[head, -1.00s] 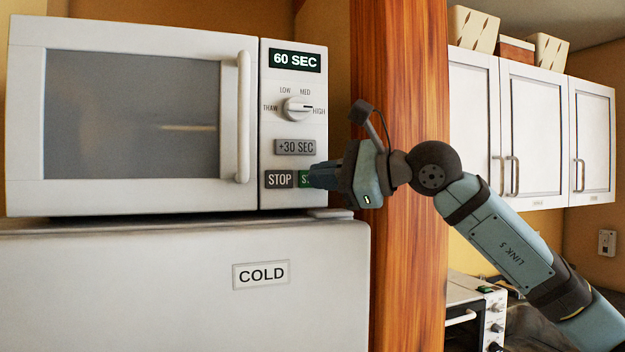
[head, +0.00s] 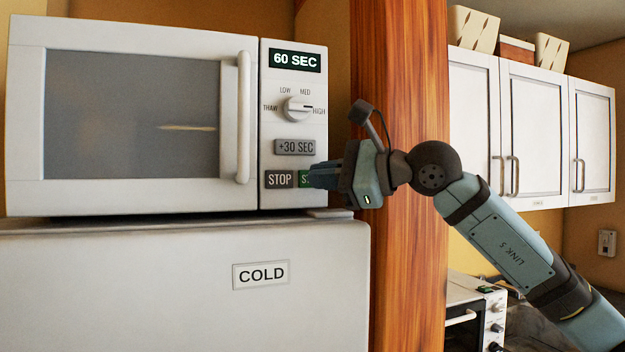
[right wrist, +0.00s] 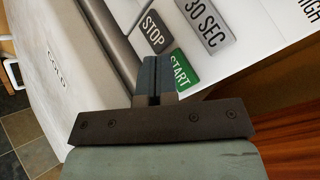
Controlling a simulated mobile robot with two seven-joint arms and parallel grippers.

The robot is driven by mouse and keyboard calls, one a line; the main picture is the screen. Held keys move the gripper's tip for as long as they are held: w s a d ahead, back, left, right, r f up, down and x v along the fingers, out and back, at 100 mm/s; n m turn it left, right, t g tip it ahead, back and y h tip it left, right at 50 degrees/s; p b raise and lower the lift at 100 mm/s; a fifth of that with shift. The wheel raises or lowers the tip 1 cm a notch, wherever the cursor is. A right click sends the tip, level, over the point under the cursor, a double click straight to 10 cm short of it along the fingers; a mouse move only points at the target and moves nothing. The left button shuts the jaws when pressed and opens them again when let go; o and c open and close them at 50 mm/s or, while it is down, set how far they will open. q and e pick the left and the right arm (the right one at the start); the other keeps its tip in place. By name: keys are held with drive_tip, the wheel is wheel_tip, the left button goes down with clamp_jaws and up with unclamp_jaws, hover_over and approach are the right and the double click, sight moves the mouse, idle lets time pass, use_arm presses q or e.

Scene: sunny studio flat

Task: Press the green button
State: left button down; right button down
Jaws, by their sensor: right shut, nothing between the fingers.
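The green START button (head: 304,179) is on the microwave's control panel, right of the grey STOP button (head: 279,179). In the head view my right gripper (head: 312,177) hides most of it. In the right wrist view the START button (right wrist: 181,70) shows just past and to the right of my shut fingertips (right wrist: 155,60), its left edge partly covered. The fingers are shut and empty. They are at or very near the button; I cannot tell whether they touch it. The microwave (head: 135,30) has its door closed and its display (head: 295,60) reads 60 SEC. My left gripper is not in view.
A grey +30 SEC button (head: 295,147) and a dial (head: 298,109) sit above. The microwave stands on a white fridge (head: 150,300) marked COLD. A wooden post (head: 400,80) rises behind my right gripper. White cabinets (head: 530,130) hang at the right.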

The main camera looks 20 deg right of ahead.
drive_tip(key=shift+w, duration=0.15)
drive_tip(key=shift+w, duration=0.3)
idle(0.3)
